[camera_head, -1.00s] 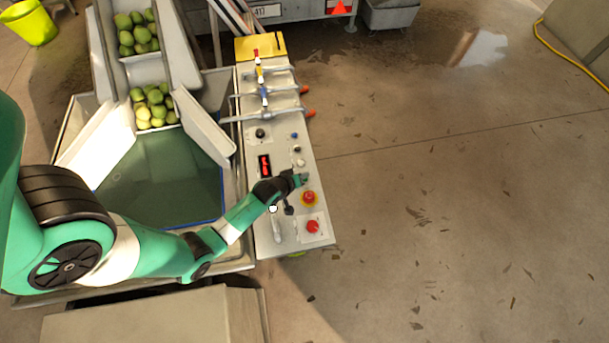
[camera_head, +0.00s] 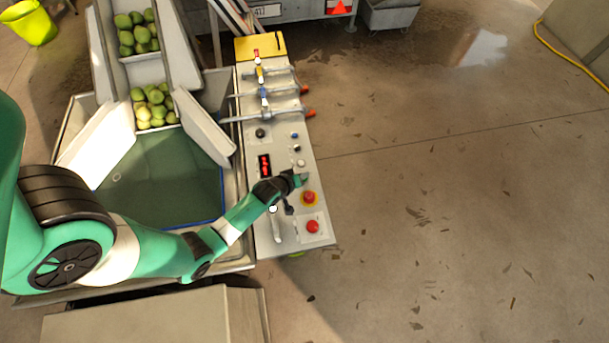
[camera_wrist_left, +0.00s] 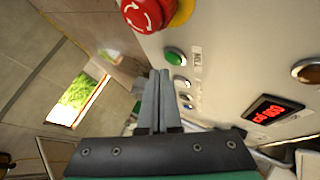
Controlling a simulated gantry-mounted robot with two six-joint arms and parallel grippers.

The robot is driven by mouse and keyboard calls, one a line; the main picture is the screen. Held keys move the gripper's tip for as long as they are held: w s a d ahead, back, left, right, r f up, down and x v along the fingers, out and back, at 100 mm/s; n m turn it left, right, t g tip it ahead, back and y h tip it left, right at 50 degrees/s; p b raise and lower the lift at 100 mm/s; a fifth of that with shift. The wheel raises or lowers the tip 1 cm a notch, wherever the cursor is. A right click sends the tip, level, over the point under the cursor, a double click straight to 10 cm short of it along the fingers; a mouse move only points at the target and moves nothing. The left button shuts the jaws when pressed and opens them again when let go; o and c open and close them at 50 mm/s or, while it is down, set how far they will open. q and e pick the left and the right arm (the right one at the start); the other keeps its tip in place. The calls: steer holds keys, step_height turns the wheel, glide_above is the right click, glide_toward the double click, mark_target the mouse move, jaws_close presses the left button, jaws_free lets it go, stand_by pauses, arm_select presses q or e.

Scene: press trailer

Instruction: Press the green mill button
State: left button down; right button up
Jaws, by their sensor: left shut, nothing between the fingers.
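The green button (camera_wrist_left: 174,56) shows in the left wrist view on the pale control panel (camera_head: 283,153), with a small printed label beside it. It lies close to the red mushroom button (camera_wrist_left: 146,12), which has white arrows and a yellow collar. My left gripper (camera_wrist_left: 158,75) is shut and empty, its fingertips just beside and below the green button in that view. I cannot tell if they touch it. My right gripper is out of view.
Another red button (camera_head: 312,227) sits at the panel's near end. A red-lit display (camera_head: 265,166) and several small buttons are beside and beyond the gripper. Levers with orange tips (camera_head: 309,113) cross the panel farther up. Green fruit (camera_head: 152,107) lies in the chute at left.

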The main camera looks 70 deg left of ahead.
arm_select(q)
steer(key=shift+f, duration=0.1)
stand_by(0.6)
steer(key=shift+f+b, duration=0.3)
steer(key=shift+b, duration=0.05)
steer(key=shift+f+b, duration=0.3)
steer(key=shift+f, duration=0.1)
stand_by(0.4)
stand_by(0.3)
steer(key=shift+r+p, duration=0.8)
step_height(320, 180, up, 5)
steer(key=p, duration=0.4)
steer(key=shift+p, duration=0.4)
